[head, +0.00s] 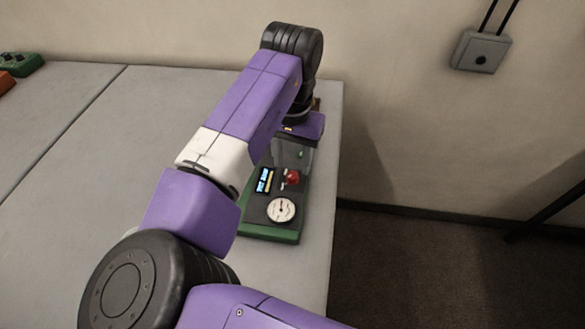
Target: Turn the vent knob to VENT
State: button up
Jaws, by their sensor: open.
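A device with a dark green base (268,233) stands on the grey table near its right edge. I cannot read the markings, so which way the knob points is unclear. Behind the red part is a clear, glassy cylinder (291,155), partly covered by my arm. My gripper (301,129) is over the far end of the device, beyond the red part. It is open; its fingertips are mostly hidden, and I see no contact with the knob.
The grey table (75,190) is bare to the left of my arm. A green box (20,64) and an orange object (5,82) sit at its far left corner. A grey wall box (481,51) with cables hangs at the right. Past the table's right edge is floor.

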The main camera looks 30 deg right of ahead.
aim_at(293, 175)
jog(key=shift+f, duration=2.1)
jog(key=shift+c, duration=0.5)
grip_shut()
